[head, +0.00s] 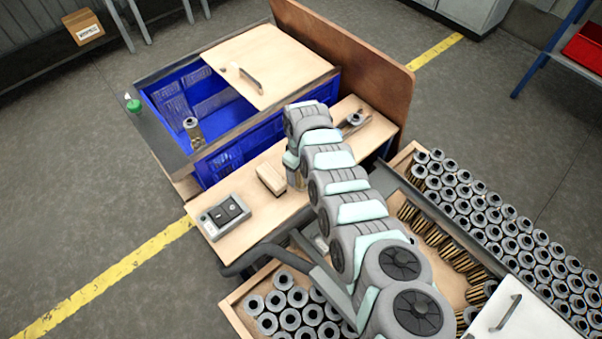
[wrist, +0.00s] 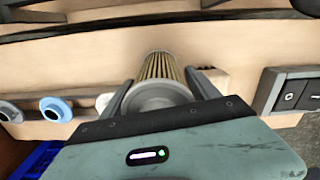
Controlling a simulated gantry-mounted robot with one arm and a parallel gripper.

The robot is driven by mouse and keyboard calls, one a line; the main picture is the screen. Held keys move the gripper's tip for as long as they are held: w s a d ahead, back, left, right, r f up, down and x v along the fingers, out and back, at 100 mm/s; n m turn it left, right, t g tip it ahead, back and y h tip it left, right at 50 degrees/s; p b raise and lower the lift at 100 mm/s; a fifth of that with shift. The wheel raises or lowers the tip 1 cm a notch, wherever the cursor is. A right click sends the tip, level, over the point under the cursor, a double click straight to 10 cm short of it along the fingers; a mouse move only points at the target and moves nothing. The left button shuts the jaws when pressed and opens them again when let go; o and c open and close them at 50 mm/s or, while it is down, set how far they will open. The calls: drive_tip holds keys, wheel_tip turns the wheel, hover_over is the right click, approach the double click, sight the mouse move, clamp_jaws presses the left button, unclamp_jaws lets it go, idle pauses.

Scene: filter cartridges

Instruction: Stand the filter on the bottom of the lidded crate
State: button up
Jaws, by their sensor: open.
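The lidded crate is a blue crate (head: 232,152) in the head view, set in a bench. A pale wooden lid (head: 290,62) with a handle covers its right part; the left part is open. In the wrist view a filter (wrist: 160,68) with a pleated tan body and a grey end cap is between the fingers of my gripper (wrist: 158,82). The fingers are open on either side of its cap. In the head view my arm hides the gripper and most or all of this filter, above the wooden ledge in front of the crate.
A grey-topped cylinder (head: 193,130) is at the crate's near-left opening; I cannot tell what it rests on. A green bottle (head: 133,104) is on the left rim. A switch box (head: 223,214) and wooden block (head: 271,180) sit on the ledge. A tall brown board (head: 350,60) stands behind the lid.

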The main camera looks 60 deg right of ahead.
drive_tip(key=shift+c, duration=0.3)
drive_tip(key=c, duration=1.3)
drive_tip(key=shift+r, duration=0.15)
